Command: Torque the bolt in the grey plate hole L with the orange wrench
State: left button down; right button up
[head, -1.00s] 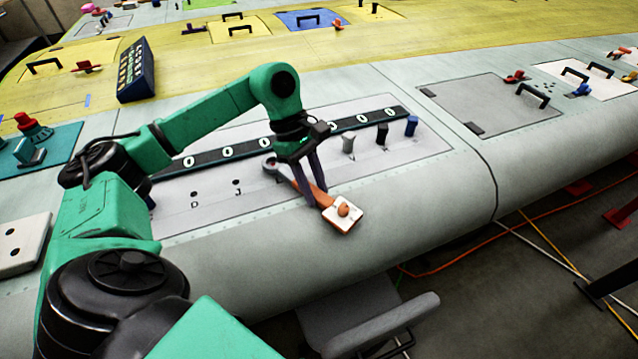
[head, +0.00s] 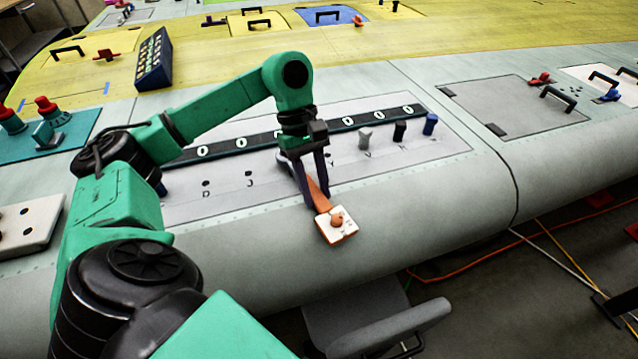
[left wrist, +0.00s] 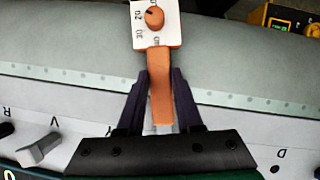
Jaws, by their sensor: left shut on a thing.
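The orange wrench (head: 318,195) has a white square dial block with an orange knob (head: 337,222) at its near end. My left gripper (head: 308,198) is shut on the wrench's orange handle; the left wrist view shows the handle (left wrist: 161,85) between its dark fingers (left wrist: 160,110). The dial end hangs over the wing's rounded front edge. The wrench's other end and hole L are hidden behind my gripper. The grey plate (head: 225,203) shows holes D (head: 206,183) and J (head: 248,173) to the left of my gripper. My right gripper is not in view.
A grey bolt (head: 365,138), a black bolt (head: 399,131) and a blue bolt (head: 430,124) stand on the plate right of my gripper. A dark numbered strip (head: 235,144) runs behind. A teal tray with red-topped items (head: 70,135) lies at left.

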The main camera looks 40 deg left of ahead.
aim_at(292, 214)
pick_arm(q)
jog(key=shift+s+a+m+b, duration=0.25)
jog(key=shift+s+m+b, duration=0.2)
jog(key=shift+m+b, duration=0.05)
jog(key=shift+s+a+m+g+b, duration=0.25)
jog(key=shift+s+m+g+b, duration=0.05)
jog(key=shift+s+m, duration=0.2)
jog(key=shift+s+a, duration=0.1)
jog(key=shift+s, duration=0.05)
jog(key=shift+m, duration=0.3)
jog(key=shift+s+a+y+b, duration=0.2)
jog(key=shift+y+b, duration=0.1)
jog(key=shift+b, duration=0.05)
jog(key=shift+s+a+m+g+b, duration=0.4)
jog(key=shift+s+a+m+b, duration=0.25)
jog(key=shift+m, duration=0.25)
jog(key=shift+s, duration=0.15)
jog(key=shift+r+m, duration=0.1)
jog(key=shift+m, duration=0.2)
